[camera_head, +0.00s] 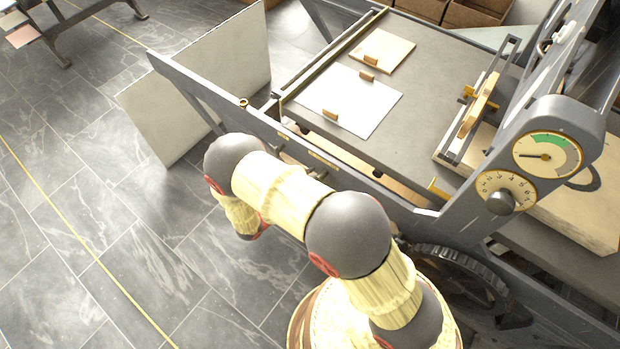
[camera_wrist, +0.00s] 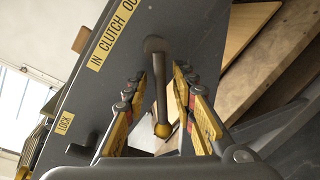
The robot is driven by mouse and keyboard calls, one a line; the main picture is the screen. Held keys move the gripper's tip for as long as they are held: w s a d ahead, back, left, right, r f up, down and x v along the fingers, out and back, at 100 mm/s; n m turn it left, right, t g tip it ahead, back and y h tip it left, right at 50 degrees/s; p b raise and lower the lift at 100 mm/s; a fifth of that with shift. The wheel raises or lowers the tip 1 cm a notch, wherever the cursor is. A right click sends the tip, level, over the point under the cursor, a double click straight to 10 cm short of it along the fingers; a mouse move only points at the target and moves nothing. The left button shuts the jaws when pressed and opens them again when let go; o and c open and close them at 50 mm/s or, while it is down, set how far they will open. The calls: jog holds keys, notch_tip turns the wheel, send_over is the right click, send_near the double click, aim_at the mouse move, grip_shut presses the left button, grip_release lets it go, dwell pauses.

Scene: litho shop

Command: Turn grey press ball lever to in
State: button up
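The ball lever (camera_wrist: 161,95) shows in the wrist view as a dark rod on the grey press side plate (camera_wrist: 97,100), with a yellowish ball (camera_wrist: 163,130) at its end. A yellow label reading "IN CLUTCH OU…" (camera_wrist: 115,35) sits beside its pivot, with IN at the lower left end; the rest is cut off. My gripper (camera_wrist: 164,120) is open, its two yellow-and-black fingers on either side of the lever, with a visible gap to it on both sides. In the head view my arm crosses in front of the press; my fingers are not clearly seen there.
A yellow "LOCK" label (camera_wrist: 63,124) is farther down the plate. In the head view, the grey press bed (camera_head: 425,75) carries a white sheet (camera_head: 350,100) and a smaller board (camera_head: 383,50). A large pale slab (camera_head: 200,85) stands left of the press. Gauges (camera_head: 547,155) are at right. Left floor is open.

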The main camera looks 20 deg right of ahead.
jog(key=v, duration=1.2)
jog(key=shift+f, duration=0.1)
dwell(0.4)
